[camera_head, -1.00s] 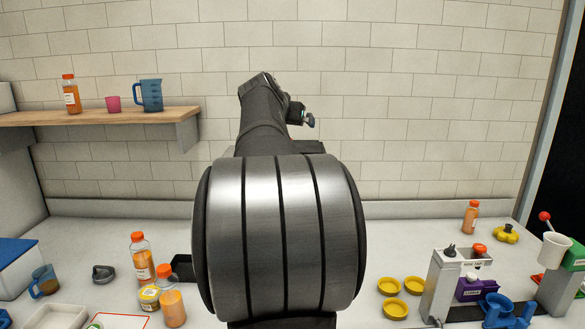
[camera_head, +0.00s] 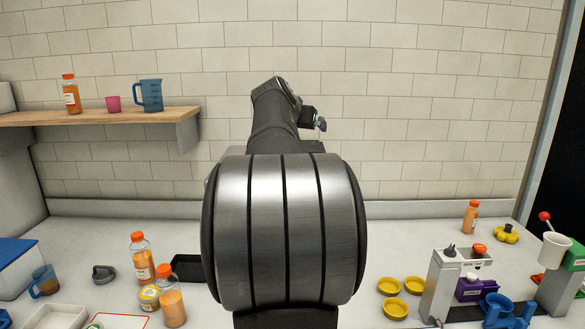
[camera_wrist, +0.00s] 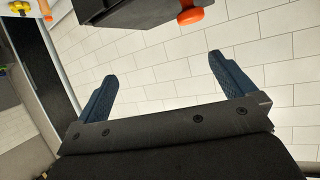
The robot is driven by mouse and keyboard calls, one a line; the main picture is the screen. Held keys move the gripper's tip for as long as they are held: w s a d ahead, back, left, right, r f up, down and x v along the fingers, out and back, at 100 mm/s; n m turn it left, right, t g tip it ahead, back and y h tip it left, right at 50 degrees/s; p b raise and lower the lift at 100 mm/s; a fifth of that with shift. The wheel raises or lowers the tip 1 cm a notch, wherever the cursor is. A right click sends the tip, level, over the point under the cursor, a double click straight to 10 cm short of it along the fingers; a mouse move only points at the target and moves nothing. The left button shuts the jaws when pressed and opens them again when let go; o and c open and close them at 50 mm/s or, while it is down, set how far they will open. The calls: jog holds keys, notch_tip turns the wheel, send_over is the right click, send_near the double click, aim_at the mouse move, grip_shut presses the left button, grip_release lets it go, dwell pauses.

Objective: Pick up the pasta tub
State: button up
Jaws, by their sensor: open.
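A small tub with a yellow label (camera_head: 149,298), probably the pasta tub, stands on the counter at the lower left of the head view. It is between two orange-capped bottles, and the front bottle partly overlaps it. In the wrist view my gripper (camera_wrist: 163,86) is open, with two blue fingers wide apart and nothing between them. The tiled wall is behind them. In the head view my arm rises up the middle and hides most of the gripper, which is high and far from the tub.
Orange-capped bottles (camera_head: 141,258) and (camera_head: 172,301) flank the tub. A black tray (camera_head: 187,267) lies behind. A blue jug (camera_head: 45,281) and grey piece (camera_head: 103,274) are to the left. A shelf (camera_head: 100,117) juts out upper left.

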dwell(0.3)
jog(key=w+a+f+n+y, duration=0.2)
jog(key=a, duration=0.8)
jog(key=w+a+f+n+y, duration=0.1)
jog(key=w+a+n+y, duration=0.1)
jog(key=a, duration=0.7)
jog(key=m+g+h, duration=0.2)
jog(key=m+g, duration=0.2)
jog(key=g, duration=0.4)
send_over(149, 292)
jog(key=s+a, duration=0.1)
jog(key=s, duration=0.4)
notch_tip(149, 292, down, 35)
jog(key=x, duration=1.1)
jog(key=shift+a+f, duration=0.25)
jog(key=shift+f, duration=0.25)
jog(key=shift+s+a+x, duration=0.1)
jog(key=shift+a+x, duration=0.05)
jog(key=shift+x, duration=0.85)
jog(key=shift+s+a+x, duration=0.1)
jog(key=shift+a+x, duration=0.1)
jog(key=shift+x, duration=0.8)
jog(key=shift+a+x, duration=0.15)
jog(key=shift+x, duration=0.8)
jog(key=shift+f, duration=0.15)
jog(key=c, duration=1.1)
